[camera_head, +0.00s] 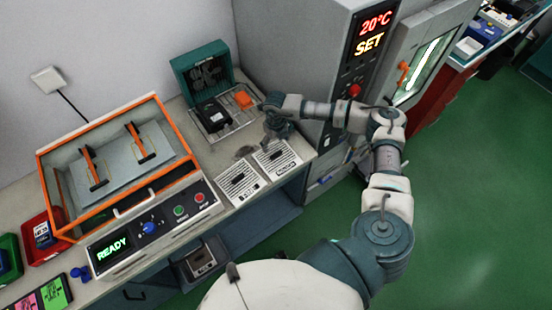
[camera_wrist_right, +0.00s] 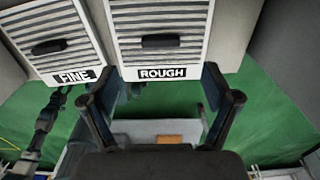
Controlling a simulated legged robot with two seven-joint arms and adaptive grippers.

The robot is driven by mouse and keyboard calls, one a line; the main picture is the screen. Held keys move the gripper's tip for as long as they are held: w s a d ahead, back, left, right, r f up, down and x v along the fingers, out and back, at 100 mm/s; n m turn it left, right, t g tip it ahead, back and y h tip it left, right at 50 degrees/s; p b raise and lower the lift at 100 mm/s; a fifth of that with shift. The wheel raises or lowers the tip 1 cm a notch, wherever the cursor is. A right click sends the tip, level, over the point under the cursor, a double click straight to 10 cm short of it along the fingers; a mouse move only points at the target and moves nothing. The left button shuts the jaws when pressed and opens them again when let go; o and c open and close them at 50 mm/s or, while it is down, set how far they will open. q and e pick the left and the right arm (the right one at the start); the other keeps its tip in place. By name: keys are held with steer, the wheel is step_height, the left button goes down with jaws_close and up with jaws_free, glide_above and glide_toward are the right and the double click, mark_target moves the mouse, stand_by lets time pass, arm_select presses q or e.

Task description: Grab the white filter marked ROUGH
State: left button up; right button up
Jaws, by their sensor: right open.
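The white filter marked ROUGH (camera_wrist_right: 162,42) lies in the wrist view, a ribbed white panel with a dark handle and a black label. In the head view it is the right one of two white filters, the ROUGH filter (camera_head: 277,157) lying at the counter's front edge. My right gripper (camera_head: 277,133) is open at its back end. In the wrist view the right gripper's fingers (camera_wrist_right: 165,92) stand apart near the label end of the ROUGH filter, holding nothing. My left gripper does not show clearly.
The white FINE filter (camera_wrist_right: 57,40) lies close beside it on the left, also in the head view (camera_head: 238,182). Behind are a wire rack (camera_head: 226,128) with an orange block (camera_head: 243,99) and a green box (camera_head: 201,69). A tall grey cabinet (camera_head: 290,45) stands at right.

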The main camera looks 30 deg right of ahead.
mark_target(276, 153)
step_height(276, 153, down, 2)
steer(key=shift+f, duration=0.15)
steer(key=f, duration=0.5)
steer(key=shift+w+d+f+p, duration=0.2)
steer(key=shift+d+p, duration=0.1)
steer(key=shift+p, duration=0.1)
steer(key=shift+a+f, duration=0.2)
steer(key=shift+a, duration=0.05)
steer(key=shift+a+r, duration=0.1)
steer(key=shift+a, duration=0.05)
steer(key=shift+c, duration=0.7)
steer(key=c, duration=1.2)
steer(key=shift+o, duration=0.2)
steer(key=shift+d, duration=0.2)
